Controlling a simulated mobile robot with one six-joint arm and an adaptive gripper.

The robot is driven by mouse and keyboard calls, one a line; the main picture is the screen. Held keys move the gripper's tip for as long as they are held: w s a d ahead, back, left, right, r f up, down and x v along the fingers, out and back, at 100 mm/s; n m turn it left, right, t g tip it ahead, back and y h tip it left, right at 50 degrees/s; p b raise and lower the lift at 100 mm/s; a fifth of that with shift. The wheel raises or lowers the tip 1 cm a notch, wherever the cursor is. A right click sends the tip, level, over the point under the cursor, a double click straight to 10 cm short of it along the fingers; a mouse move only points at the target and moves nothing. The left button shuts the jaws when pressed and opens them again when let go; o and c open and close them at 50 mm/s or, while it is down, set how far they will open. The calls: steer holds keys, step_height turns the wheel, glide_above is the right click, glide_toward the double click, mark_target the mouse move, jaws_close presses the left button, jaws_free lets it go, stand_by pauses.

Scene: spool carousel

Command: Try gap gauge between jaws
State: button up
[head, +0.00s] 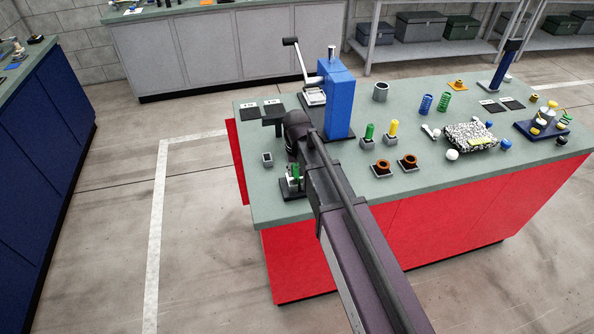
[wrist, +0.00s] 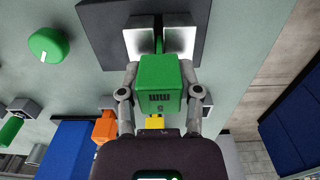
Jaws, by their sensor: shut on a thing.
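My gripper (wrist: 160,98) is shut on a green block-shaped gap gauge (wrist: 160,78), with a finger on each of its sides. Dark markings show on the gauge's near face. Two grey metal jaws (wrist: 181,42) stand beyond the gauge on a dark base plate (wrist: 98,22), with a narrow gap between them. The gauge's far end lies at this gap; I cannot tell how far it enters. In the head view the gauge (head: 296,171) shows as a small green piece at the jaws, near the bench's left front corner. My arm partly hides this area.
A tall blue press (head: 337,98) with a lever stands behind my arm. A small grey holder (head: 267,159) sits left of the jaws. Green (head: 369,134) and yellow (head: 392,130) handled plugs and two orange rings (head: 383,166) are to the right. The bench edge is close by.

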steer(key=shift+r+p, duration=3.55)
steer(key=shift+r, duration=0.1)
